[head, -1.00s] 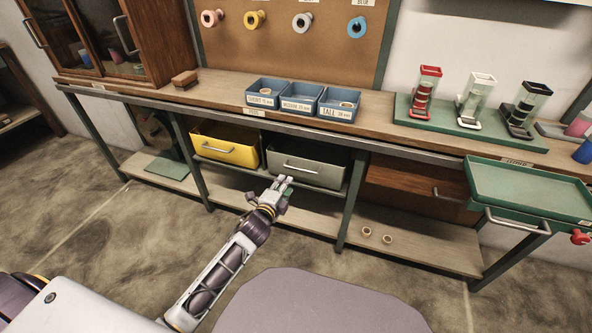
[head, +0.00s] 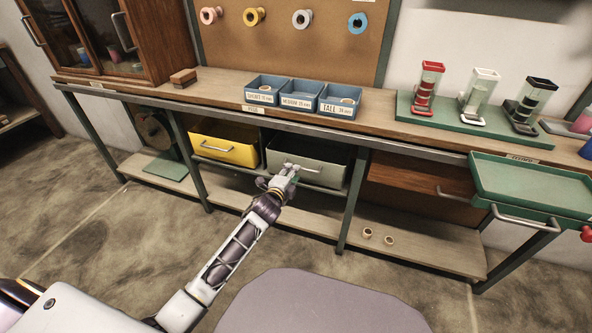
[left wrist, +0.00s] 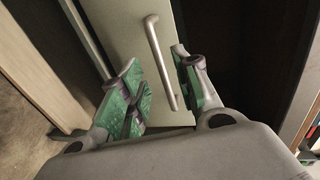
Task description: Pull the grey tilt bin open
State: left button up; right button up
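The grey tilt bin (head: 325,173) hangs under the workbench, right of a yellow bin. A dark opening shows above its front panel. Its bar handle (head: 312,169) runs across the front. My left gripper (head: 289,168) is at the left part of the handle and covers some of it. In the left wrist view, the handle (left wrist: 160,60) lies between the two green-padded fingers of my left gripper (left wrist: 167,84). The fingers are apart, with gaps beside the bar. The grey bin front (left wrist: 127,28) is behind it. My right gripper is not in view.
The yellow bin (head: 224,150) is close on the left. A bench leg (head: 352,205) stands right of the grey bin. A lower shelf (head: 415,247) with two small rings lies below. A green tray (head: 530,188) juts out at right.

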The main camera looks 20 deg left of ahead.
pick_arm(q)
jog(key=shift+b+x, duration=0.95)
jog(key=shift+x, duration=1.55)
jog(key=shift+w, duration=0.25)
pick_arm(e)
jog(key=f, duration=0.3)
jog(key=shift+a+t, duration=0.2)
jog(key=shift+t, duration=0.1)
pick_arm(q)
jog(key=shift+c, duration=0.5)
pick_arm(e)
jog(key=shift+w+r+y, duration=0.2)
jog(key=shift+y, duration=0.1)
pick_arm(q)
grip_shut()
